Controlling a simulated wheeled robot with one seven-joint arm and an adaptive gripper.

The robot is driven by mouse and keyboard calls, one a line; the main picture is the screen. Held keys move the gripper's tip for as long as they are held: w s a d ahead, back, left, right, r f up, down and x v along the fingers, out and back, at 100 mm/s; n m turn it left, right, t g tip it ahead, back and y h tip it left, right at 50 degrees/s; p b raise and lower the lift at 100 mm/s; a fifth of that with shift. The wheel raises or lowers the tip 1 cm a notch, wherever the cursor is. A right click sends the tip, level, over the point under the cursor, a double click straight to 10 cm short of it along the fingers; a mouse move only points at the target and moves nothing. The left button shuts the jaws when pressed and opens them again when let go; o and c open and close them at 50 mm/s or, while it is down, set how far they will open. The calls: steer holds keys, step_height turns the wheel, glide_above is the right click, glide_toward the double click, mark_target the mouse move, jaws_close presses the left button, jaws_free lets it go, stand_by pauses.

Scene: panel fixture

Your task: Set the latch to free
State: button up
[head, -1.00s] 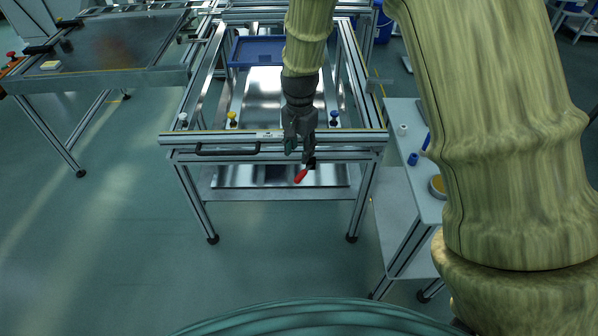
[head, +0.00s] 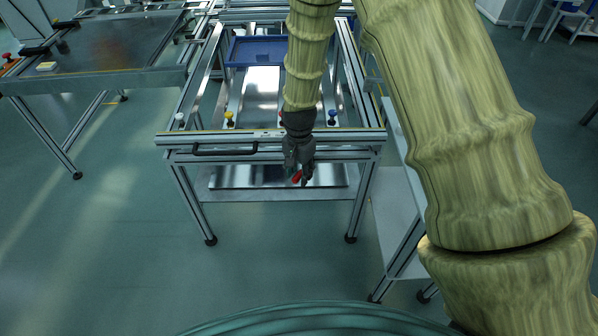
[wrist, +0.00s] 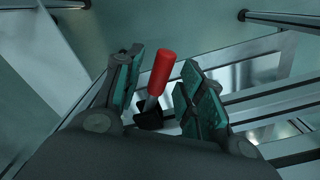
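The latch handle has a red grip (wrist: 162,73) on a short metal stem with a dark base (wrist: 149,117). In the wrist view it stands tilted between the two fingers of my gripper (wrist: 157,85), with a visible gap to the right finger; contact with the left finger cannot be told. My gripper is open around the handle. In the head view my gripper (head: 299,178) is in front of the fixture's front rail, and the red grip (head: 296,177) shows at its fingertips. The latch's mount is hidden behind my gripper there.
The fixture's front rail (head: 345,138) carries a black bar handle (head: 225,150) on the left. Yellow (head: 229,117) and blue (head: 332,117) knobs stand behind the rail. A blue tray (head: 258,52) lies farther back. A side table (head: 400,190) stands at right. The floor in front is clear.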

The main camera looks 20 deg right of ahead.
jaws_close()
